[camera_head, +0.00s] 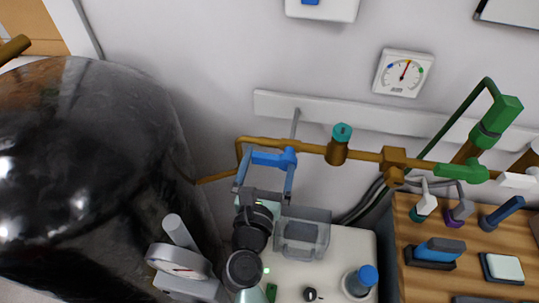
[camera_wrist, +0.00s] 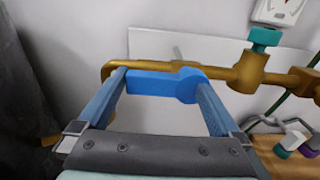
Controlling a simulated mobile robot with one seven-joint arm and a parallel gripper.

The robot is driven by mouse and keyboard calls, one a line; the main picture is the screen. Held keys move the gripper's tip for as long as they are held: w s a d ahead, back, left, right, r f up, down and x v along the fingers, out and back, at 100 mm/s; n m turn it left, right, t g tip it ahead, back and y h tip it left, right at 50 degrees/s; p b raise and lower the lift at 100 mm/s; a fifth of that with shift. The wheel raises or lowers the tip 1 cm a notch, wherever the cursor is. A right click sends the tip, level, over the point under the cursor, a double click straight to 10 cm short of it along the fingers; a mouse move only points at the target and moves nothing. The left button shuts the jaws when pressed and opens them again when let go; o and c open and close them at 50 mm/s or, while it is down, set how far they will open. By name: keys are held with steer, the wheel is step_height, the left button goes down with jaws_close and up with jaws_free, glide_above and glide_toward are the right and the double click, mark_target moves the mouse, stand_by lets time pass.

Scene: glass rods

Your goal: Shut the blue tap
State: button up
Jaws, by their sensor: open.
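The blue tap (camera_head: 270,158) sits on a brown pipe, with its round hub at the right and its lever pointing left, roughly along the pipe. In the wrist view the blue tap (camera_wrist: 150,84) spans the space between the fingers. My gripper (camera_head: 268,165) is open, with blue fingers; it also shows in the wrist view (camera_wrist: 160,82). The left finger is near the lever's left end and the right finger overlaps the hub in the picture. I cannot tell whether either finger touches the tap. The jaws hold nothing.
A teal knob (camera_head: 342,132) stands on the pipe to the right, with a green valve (camera_head: 497,115) farther right. A dark glossy tank (camera_head: 90,150) fills the left. A clear bin (camera_head: 302,236) sits below the pipe; a wooden panel (camera_head: 465,280) with switches is at right.

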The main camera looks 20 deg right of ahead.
steer(key=shift+w+d, duration=0.2)
steer(key=shift+w, duration=0.05)
jaws_close()
stand_by(0.4)
